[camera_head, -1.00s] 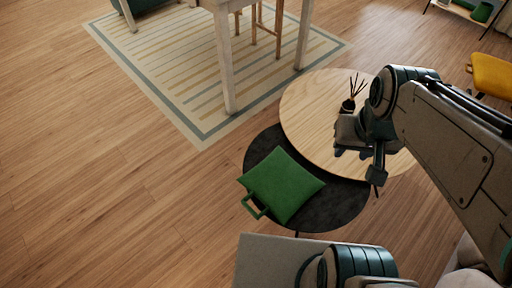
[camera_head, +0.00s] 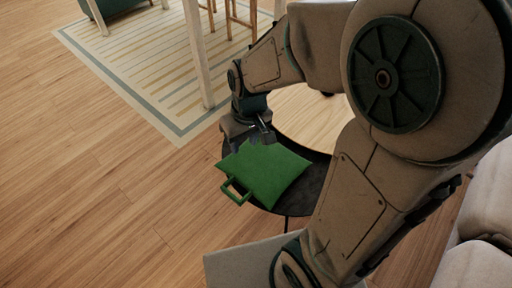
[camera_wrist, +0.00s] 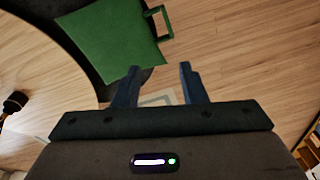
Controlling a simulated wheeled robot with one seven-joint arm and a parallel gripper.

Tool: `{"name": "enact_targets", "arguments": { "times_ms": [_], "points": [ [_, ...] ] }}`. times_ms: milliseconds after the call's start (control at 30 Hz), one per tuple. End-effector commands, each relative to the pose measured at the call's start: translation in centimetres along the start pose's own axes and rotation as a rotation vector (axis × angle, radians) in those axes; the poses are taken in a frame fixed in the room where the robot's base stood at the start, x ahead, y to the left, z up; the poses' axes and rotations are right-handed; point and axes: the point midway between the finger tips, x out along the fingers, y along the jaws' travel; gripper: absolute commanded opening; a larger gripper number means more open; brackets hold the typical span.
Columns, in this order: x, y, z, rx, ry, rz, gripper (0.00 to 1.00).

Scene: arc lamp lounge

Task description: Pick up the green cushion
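The green cushion (camera_head: 266,174) lies on the dark round table (camera_head: 312,186), with its loop handle (camera_head: 238,190) sticking out past the table edge at the left. My gripper (camera_head: 252,138) is at the cushion's far edge in the head view, above or beside it; I cannot tell if it touches. In the wrist view the cushion (camera_wrist: 108,40) is at the upper left, with its handle (camera_wrist: 160,22) to its right. My gripper's two fingers (camera_wrist: 160,85) are apart with nothing between them but floor behind. The cushion's near corner is close to the left finger.
A light wooden round table (camera_head: 305,115) overlaps the dark one and is partly hidden by my arm. A white table leg (camera_head: 198,55) stands on the striped rug (camera_head: 140,62). A pale sofa (camera_head: 470,262) is at the right. Floor at the left is clear.

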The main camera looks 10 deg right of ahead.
Motion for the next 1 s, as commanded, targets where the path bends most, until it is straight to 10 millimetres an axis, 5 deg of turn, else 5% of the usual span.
{"name": "enact_targets", "arguments": {
  "times_ms": [33,300,1000],
  "points": [
    [4.3,-0.4,-0.3,-0.036,-0.023,-0.002,0.38],
    [16.5,-2.2,-2.1,-0.194,-0.089,0.014,0.38],
    [28.8,-2.6,-1.9,-0.270,-0.119,0.033,0.38]
  ]
}}
